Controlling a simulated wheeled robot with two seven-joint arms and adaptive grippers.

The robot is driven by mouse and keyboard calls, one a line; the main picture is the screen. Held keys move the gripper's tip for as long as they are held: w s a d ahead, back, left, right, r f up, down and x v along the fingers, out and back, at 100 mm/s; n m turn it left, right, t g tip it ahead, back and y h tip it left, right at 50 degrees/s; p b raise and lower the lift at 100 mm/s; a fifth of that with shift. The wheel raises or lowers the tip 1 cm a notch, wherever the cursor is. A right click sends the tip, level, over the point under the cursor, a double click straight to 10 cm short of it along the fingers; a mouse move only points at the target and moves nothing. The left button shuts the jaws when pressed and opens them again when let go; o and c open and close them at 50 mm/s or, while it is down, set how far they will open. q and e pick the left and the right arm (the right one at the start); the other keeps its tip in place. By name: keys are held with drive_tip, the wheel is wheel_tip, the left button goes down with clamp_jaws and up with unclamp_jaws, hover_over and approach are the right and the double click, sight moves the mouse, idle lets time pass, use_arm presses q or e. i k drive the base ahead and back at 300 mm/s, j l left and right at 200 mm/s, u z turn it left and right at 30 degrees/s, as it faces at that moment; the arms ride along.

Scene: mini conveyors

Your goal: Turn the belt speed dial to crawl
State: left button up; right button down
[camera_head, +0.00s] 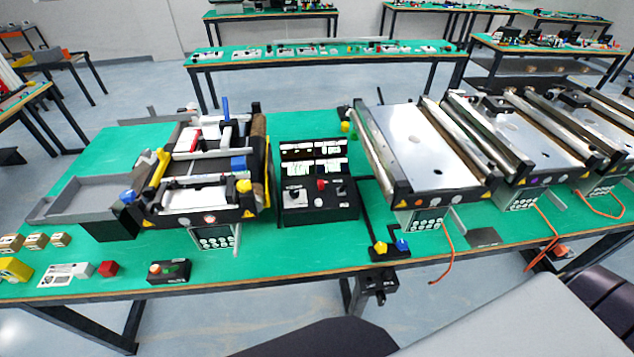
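A black control box (320,212) stands on the green table between two conveyors. A black panel with white printed labels (312,152) rises behind it; the print is too small to read. On the box are a dark knob on a pale plate (295,195) at the left, a red button (321,184) in the middle and a dark switch or knob (342,188) at the right. I cannot tell which one is the speed dial or where it points. Neither of my grippers shows in the head view.
A small conveyor with yellow and blue parts (205,165) and a grey tray (75,198) stand left of the box. A wide conveyor (425,145) stands right. A small button box (168,271) lies at the front left. The green table (300,255) is clear before the control box.

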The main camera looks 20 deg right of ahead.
sight(295, 193)
drive_tip(key=l+z, duration=0.8)
drive_tip(key=z, duration=0.15)
drive_tip(key=k, duration=0.05)
